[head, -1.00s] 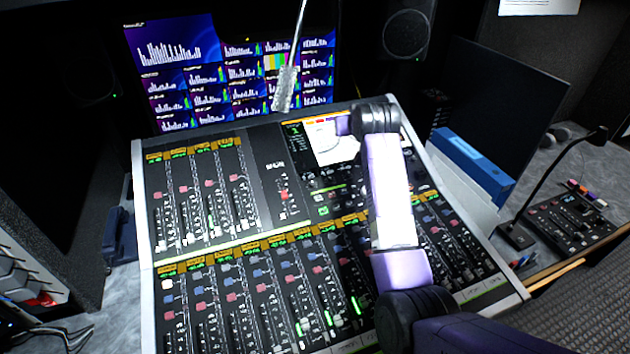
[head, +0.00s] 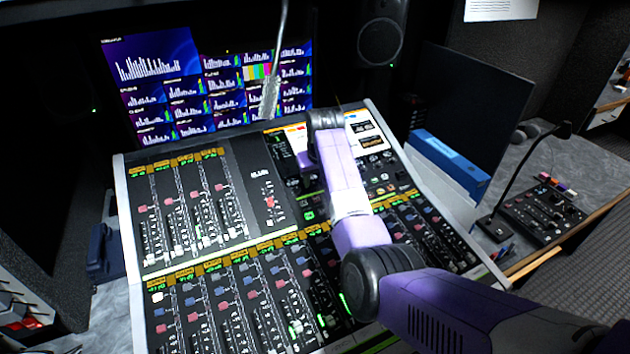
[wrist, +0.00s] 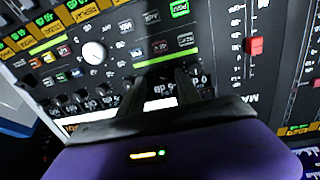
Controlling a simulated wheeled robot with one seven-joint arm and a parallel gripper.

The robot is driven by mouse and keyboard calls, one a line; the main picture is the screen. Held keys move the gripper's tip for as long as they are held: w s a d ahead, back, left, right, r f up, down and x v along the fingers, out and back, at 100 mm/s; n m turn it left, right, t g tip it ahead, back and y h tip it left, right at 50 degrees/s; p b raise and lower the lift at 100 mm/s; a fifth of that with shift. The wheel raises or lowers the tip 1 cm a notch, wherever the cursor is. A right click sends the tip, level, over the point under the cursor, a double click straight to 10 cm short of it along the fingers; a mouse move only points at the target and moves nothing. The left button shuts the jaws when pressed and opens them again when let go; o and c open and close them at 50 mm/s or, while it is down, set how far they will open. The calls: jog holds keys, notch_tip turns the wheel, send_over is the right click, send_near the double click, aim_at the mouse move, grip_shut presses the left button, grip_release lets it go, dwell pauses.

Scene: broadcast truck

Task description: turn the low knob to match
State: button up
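The mixing console (head: 262,190) fills the middle of the head view. In the wrist view, a row of small dark knobs (wrist: 85,102) runs along the strip beside its screen, and a larger white knob (wrist: 94,52) stands apart from them. I cannot read which knob is the low one. My gripper (wrist: 161,80) is over the same strip, its two dark fingers apart and pointing at the panel. A dark shape shows between the fingertips, but I cannot tell whether it is a knob or whether they touch it. In the head view my arm hides the fingers.
Faders with red caps (wrist: 255,46) stand beside the knob area. A thin microphone stalk (head: 271,90) hangs before the monitor (head: 160,80). A blue box (head: 450,165), a dark panel (head: 480,105) and a small desk unit (head: 543,213) with its own gooseneck are to the right.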

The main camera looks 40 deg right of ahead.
aim_at(315, 185)
jog(key=shift+x, duration=1.05)
grip_shut()
jog(key=shift+r+n+p, duration=0.1)
jog(key=shift+n+p, duration=0.55)
jog(key=shift+n, duration=0.45)
jog(key=shift+n+p, duration=0.55)
jog(key=shift+n, duration=1.25)
